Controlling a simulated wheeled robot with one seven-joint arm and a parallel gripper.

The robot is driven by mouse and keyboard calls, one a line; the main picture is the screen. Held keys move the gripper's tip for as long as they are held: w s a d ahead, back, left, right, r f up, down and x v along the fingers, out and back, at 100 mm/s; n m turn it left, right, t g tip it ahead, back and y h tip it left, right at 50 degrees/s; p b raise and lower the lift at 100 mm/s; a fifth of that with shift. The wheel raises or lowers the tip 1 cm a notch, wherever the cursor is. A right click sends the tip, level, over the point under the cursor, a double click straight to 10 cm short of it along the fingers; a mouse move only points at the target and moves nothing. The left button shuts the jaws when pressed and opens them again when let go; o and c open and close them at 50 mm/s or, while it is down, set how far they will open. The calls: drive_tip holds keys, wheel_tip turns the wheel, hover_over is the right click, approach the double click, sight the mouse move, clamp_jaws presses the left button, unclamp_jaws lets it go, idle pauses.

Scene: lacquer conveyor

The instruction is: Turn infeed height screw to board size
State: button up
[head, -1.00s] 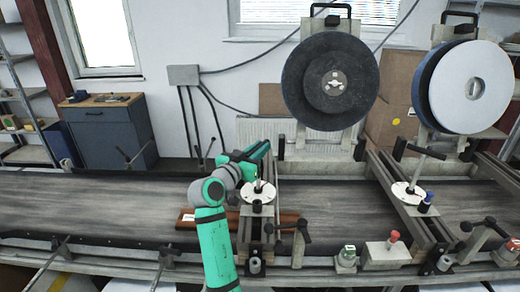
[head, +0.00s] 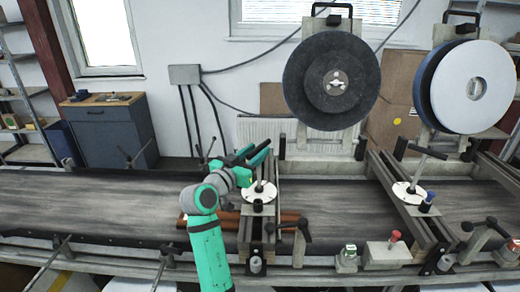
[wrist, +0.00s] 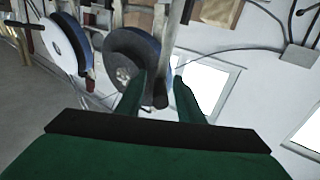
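The infeed height screw is likely the left one, a white dial with an upright spindle (head: 260,192) on the left cross frame over the conveyor. A crank handle (head: 290,229) is mounted in front of it. A red-brown board (head: 290,217) lies on the belt under that frame, partly hidden by my arm. My gripper (head: 256,152) is behind and just left of the dial, above it, holding nothing visible. In the wrist view its two green fingers (wrist: 160,98) stand apart with background between them. The screw is not recognisable in the wrist view.
A second white dial (head: 408,191) with a crank stands on the right frame. A dark abrasive disc (head: 305,80) and a pale disc (head: 474,88) rise behind. The conveyor belt (head: 80,205) is bare at left. A button box (head: 386,253) sits on the front rail.

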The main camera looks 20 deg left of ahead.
sight(248, 159)
drive_tip(key=v, duration=0.7)
drive_tip(key=shift+s+a, duration=0.1)
drive_tip(key=shift+s, duration=0.3)
drive_tip(key=shift+f, duration=0.1)
